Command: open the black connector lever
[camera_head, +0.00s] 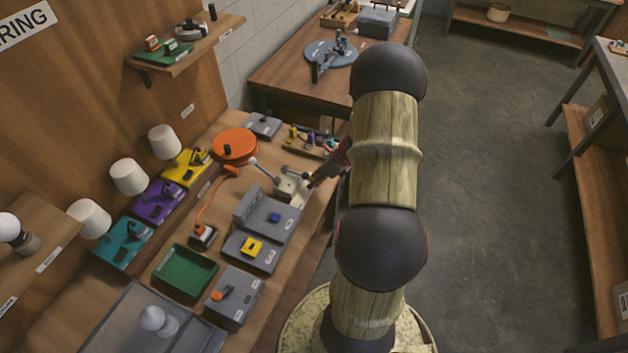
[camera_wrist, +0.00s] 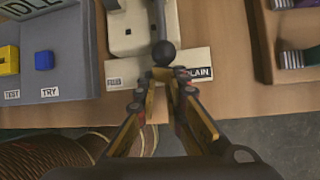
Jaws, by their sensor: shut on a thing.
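A pale beige block (camera_wrist: 130,32) stands near the table's front edge, with a black ball-ended lever (camera_wrist: 163,54) over its label strip. In the head view the pale block (camera_head: 288,188) lies left of my arm. My gripper (camera_wrist: 163,76) reaches to the lever, and its fingertips are closed together right at the black ball. It is shut on the black lever; the fingertips hide the lower part of it. In the head view my gripper (camera_head: 313,182) is at the block's right side, small and partly hidden by my arm.
A grey unit with a blue button (camera_head: 275,217) and a yellow block (camera_head: 251,247) stands beside the pale block. A wooden tray of connectors (camera_head: 310,142) is behind it. An orange reel (camera_head: 235,145) and green tray (camera_head: 185,272) lie left. Open floor (camera_head: 485,200) is at right.

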